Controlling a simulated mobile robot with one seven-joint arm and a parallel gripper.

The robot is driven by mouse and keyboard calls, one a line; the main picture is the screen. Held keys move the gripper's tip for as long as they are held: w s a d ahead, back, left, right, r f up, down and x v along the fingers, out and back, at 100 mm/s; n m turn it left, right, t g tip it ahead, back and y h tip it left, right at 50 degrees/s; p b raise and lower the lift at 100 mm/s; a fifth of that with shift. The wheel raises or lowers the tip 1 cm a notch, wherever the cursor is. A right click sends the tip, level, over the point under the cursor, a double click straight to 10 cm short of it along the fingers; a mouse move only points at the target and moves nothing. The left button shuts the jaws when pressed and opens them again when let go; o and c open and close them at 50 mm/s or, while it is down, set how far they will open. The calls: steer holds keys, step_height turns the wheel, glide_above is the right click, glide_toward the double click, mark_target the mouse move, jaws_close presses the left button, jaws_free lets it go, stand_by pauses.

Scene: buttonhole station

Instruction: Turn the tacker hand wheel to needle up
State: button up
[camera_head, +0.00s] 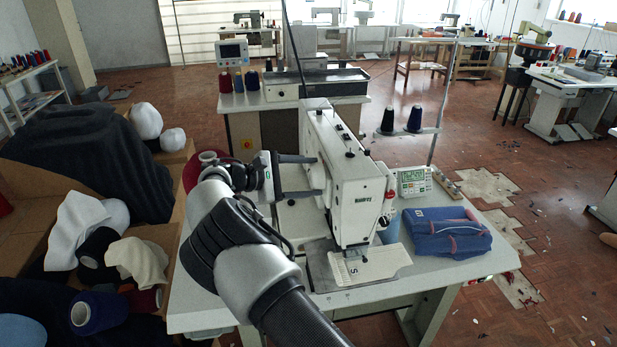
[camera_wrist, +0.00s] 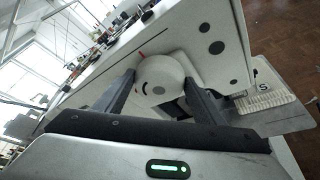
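The white tacker (camera_head: 343,178) stands on the pale table. Its hand wheel (camera_wrist: 160,78) is a pale round knob with a short dark curved mark on its face. A red mark (camera_wrist: 141,56) shows on the machine body just beyond the wheel's rim. My gripper (camera_wrist: 160,84) is at the wheel with one finger on each side. No gap shows between fingertips and rim, so it looks shut on the wheel. In the head view my gripper (camera_head: 312,176) reaches the machine's left side, and its fingers partly hide the wheel.
A small display box (camera_head: 413,182) and a folded blue cloth bundle (camera_head: 446,232) lie right of the machine. A thread stand with dark cones (camera_head: 415,118) rises behind. Boxes of yarn and cloth (camera_head: 140,262) crowd the left side.

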steer(key=shift+c, duration=1.2)
steer(key=shift+f+b, duration=0.15)
steer(key=shift+b, duration=0.25)
steer(key=m+b, duration=0.1)
steer(key=b, duration=0.2)
steer(key=shift+s+f+t, duration=0.1)
steer(key=shift+f+t, duration=0.2)
steer(key=m+b, duration=0.1)
steer(key=b, duration=0.2)
steer(key=m+t+b, duration=0.1)
steer(key=m+b, duration=0.1)
steer(key=b, duration=0.1)
steer(key=f+m+t+h+b, duration=0.1)
steer(key=b, duration=0.2)
steer(key=shift+s+b, duration=0.1)
steer(key=shift+b, duration=0.2)
steer(key=m+t+h+b, duration=0.1)
steer(key=m+b, duration=0.3)
steer(key=b, duration=0.3)
steer(key=shift+f+b, duration=0.2)
steer(key=shift+b, duration=0.1)
steer(key=m+h+b, duration=0.1)
steer(key=m+b, duration=0.2)
steer(key=b, duration=0.1)
steer(key=shift+r+t, duration=0.1)
steer(key=shift+t, duration=0.2)
steer(key=shift+m, duration=0.3)
steer(key=shift+r+h, duration=0.15)
steer(key=shift+h, duration=0.15)
